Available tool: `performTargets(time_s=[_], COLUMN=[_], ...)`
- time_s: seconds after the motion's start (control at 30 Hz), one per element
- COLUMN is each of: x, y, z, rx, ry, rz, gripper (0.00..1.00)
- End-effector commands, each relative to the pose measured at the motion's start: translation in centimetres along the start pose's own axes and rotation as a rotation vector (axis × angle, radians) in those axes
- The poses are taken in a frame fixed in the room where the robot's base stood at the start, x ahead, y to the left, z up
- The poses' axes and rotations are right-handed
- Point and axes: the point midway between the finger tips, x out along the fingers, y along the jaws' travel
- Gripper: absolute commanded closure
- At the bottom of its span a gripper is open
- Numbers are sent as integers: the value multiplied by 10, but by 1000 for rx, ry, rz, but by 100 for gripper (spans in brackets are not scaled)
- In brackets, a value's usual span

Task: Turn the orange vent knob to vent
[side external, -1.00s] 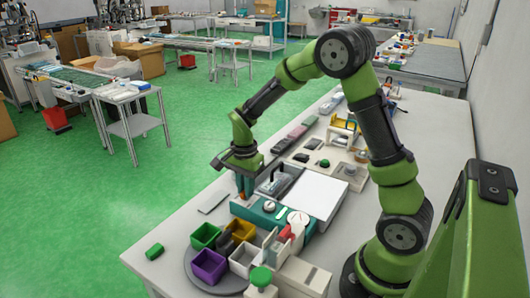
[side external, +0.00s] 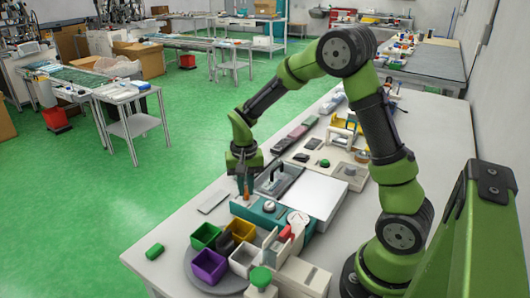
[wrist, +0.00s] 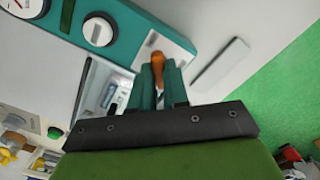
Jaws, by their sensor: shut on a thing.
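The orange vent knob (wrist: 157,66) shows in the wrist view on a pale plate at the end of the teal panel (wrist: 125,25). In the side view a bit of the knob (side external: 246,198) shows under my gripper (side external: 246,188). My gripper (wrist: 160,80) points down and is shut on the knob, its two teal fingers on either side of it. The knob's far end sticks out beyond the fingers. Its pointing mark and the plate's labels cannot be read.
A white round dial (wrist: 98,30) and a gauge (wrist: 25,6) sit on the teal panel beside the knob. A grey flat bar (side external: 214,202) lies on the table to the left. Coloured bins (side external: 208,266) stand on a turntable in front. A white flat panel (side external: 312,195) lies to the right.

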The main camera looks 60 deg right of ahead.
Motion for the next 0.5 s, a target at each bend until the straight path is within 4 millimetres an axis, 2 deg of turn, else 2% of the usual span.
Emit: performTargets(time_s=[0.5], x=[-2], y=[0], z=[-1], rx=[-480], ry=[2], rz=[-1], gripper=[100])
